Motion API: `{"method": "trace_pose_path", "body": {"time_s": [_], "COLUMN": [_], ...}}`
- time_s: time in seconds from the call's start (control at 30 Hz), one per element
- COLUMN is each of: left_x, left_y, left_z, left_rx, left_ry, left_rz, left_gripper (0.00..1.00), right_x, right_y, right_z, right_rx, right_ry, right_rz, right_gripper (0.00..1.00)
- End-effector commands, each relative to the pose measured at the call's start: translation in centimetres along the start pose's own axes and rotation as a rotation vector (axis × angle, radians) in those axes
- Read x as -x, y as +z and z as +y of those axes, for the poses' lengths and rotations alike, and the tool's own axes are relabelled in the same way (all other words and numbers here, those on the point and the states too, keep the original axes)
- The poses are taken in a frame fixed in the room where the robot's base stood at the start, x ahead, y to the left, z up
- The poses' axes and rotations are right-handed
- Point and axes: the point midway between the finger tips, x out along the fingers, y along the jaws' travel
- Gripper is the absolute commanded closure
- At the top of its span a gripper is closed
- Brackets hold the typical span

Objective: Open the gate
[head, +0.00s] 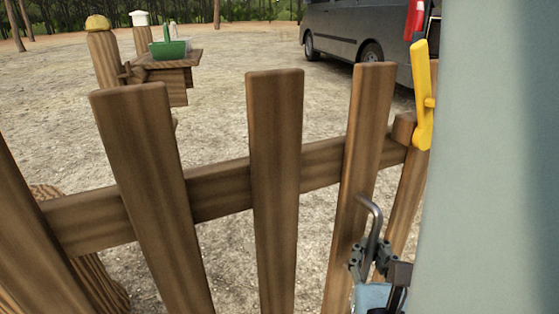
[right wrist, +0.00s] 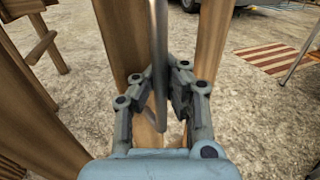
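The gate (head: 275,190) is a row of upright wooden pickets on a sloping cross rail, across the front of the head view. A grey metal bar handle (head: 374,212) stands by its right-hand picket. It also shows upright in the right wrist view (right wrist: 159,45). A yellow lever (head: 422,95) sits upright near the post right of the gate. My right gripper (head: 371,257) is at the lower part of the handle, with one finger on each side of it. I cannot tell whether both fingers press on it. My left gripper is not in view.
Beyond the gate is open gravel. A wooden stand (head: 172,62) holding a green container (head: 168,47) is at the back left, and a grey van (head: 360,30) at the back right. A striped mat (right wrist: 285,57) lies at the right in the wrist view.

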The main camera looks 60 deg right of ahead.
Motion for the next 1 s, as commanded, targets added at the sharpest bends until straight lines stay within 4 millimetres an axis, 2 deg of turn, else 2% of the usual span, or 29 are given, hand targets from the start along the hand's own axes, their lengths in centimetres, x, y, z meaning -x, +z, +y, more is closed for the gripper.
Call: {"method": "trace_pose_path", "body": {"time_s": [0.37,0.63,0.87,1.0], "left_x": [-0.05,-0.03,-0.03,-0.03], "left_y": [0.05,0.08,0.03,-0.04], "left_z": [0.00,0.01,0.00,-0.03], "left_rx": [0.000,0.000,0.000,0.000], "left_ry": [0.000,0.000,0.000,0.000], "left_rz": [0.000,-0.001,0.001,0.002], "left_gripper": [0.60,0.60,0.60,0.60], "right_x": [0.00,0.01,0.01,0.04], "right_y": [-0.08,-0.05,-0.01,0.82], "right_z": [0.26,0.14,0.07,0.03], "right_rx": [-0.003,-0.002,-0.001,-0.003], "right_ry": [0.006,0.002,0.001,0.000], "right_rz": [0.002,0.001,0.001,0.000], "right_gripper": [1.00,0.64,0.64,0.64]}}
